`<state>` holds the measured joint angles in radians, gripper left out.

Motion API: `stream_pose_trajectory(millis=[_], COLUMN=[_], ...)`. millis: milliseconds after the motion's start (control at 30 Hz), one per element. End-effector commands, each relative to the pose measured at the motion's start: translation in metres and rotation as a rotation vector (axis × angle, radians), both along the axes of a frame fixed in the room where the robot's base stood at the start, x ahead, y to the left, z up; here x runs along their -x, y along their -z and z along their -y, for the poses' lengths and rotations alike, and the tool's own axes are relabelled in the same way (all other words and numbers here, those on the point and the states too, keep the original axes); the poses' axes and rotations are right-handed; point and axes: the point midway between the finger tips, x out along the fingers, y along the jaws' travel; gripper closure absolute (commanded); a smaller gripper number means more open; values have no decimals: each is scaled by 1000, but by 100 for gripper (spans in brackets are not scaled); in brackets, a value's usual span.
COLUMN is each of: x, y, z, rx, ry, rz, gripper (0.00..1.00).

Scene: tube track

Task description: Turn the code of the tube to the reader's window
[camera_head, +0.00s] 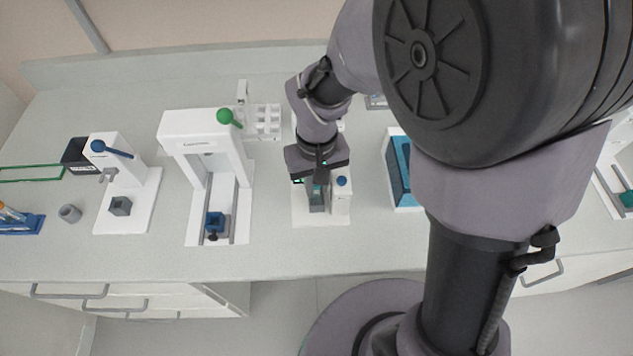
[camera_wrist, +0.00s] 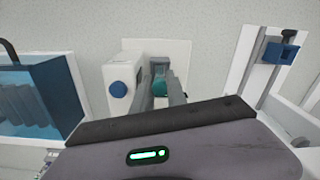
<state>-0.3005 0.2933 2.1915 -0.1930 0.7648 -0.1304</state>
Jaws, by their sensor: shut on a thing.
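The reader is a small white device with a blue button (camera_head: 342,181) on a white base plate (camera_head: 308,219), at the middle of the bench. In the wrist view the reader (camera_wrist: 123,72) stands left of my fingers. My gripper (camera_wrist: 160,92) points down beside the reader's housing and is shut on the tube. Only the tube's teal cap (camera_wrist: 160,86) shows clearly, between the fingers over a grey holder (camera_wrist: 159,65). In the head view my gripper (camera_head: 318,200) hides most of the tube. I cannot see the code or the window.
A white press-like station with a green knob (camera_head: 225,116) stands to the left, with a blue holder (camera_head: 215,222) in its track. A blue-sided box (camera_head: 399,170) stands close on the right. A white stand with a blue lever (camera_head: 110,149) is farther left.

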Motion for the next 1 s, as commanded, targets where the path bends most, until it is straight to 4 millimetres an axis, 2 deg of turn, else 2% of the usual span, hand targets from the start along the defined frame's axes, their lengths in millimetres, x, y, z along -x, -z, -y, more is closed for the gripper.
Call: stream_pose_trajectory(millis=[33, 133, 167, 867, 1000], x=[0, 0, 0, 0, -1], y=[0, 0, 0, 0, -9], z=[0, 0, 0, 1, 1], rx=[0, 0, 0, 1, 1], ry=[0, 0, 0, -1, -1], rz=[0, 0, 0, 0, 2], gripper=[78, 59, 57, 57, 57])
